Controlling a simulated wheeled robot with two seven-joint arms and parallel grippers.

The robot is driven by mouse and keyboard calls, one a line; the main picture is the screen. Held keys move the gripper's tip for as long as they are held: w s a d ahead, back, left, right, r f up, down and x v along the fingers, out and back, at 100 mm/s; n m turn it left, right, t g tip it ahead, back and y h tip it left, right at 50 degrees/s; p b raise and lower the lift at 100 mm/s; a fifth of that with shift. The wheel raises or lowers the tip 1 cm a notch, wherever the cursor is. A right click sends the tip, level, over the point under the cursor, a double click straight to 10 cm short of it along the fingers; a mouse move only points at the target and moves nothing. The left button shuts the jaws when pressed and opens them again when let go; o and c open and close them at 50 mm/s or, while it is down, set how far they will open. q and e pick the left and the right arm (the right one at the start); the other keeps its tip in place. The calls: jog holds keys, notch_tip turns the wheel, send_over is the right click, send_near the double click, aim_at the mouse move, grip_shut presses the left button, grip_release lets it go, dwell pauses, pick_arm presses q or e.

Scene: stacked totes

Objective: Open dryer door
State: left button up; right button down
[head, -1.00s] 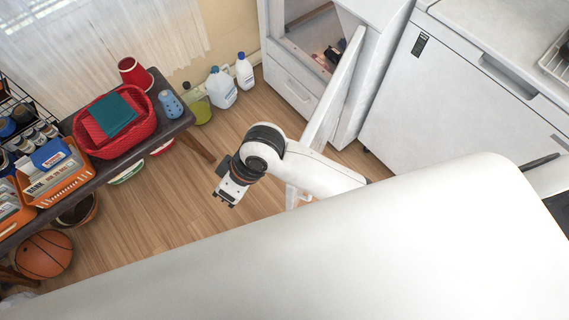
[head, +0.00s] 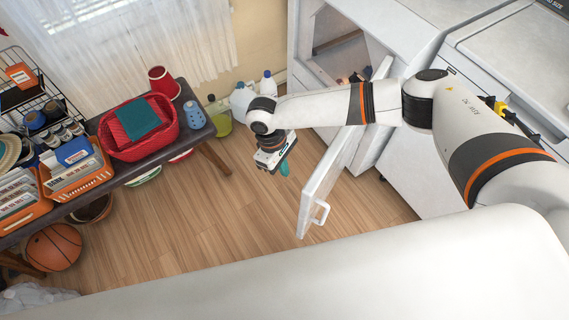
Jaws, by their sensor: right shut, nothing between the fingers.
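The white dryer door (head: 334,176) stands swung outward from the white dryer (head: 418,20), its free end pointing toward me. Its white handle (head: 320,212) shows near the free end. The dryer's opening (head: 335,52) is partly visible, with some small dark and coloured items inside; my right arm covers its lower part. My right arm reaches across above the door from the right. My right gripper (head: 281,166) points down on the left side of the door, apart from the handle. It is shut and empty. My left gripper is not in view.
A dark bench (head: 211,127) at left carries a red basket (head: 140,130), a red cup and orange bins. Bottles (head: 218,115) stand by the wall. A basketball (head: 53,248) lies on the floor. The wooden floor (head: 215,225) left of the door is clear. A second white appliance (head: 520,60) stands at right.

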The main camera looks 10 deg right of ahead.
jog(key=s+d+f+p, duration=0.2)
jog(key=s+d+f, duration=0.1)
jog(key=f, duration=0.2)
jog(key=shift+s+d+f, duration=0.4)
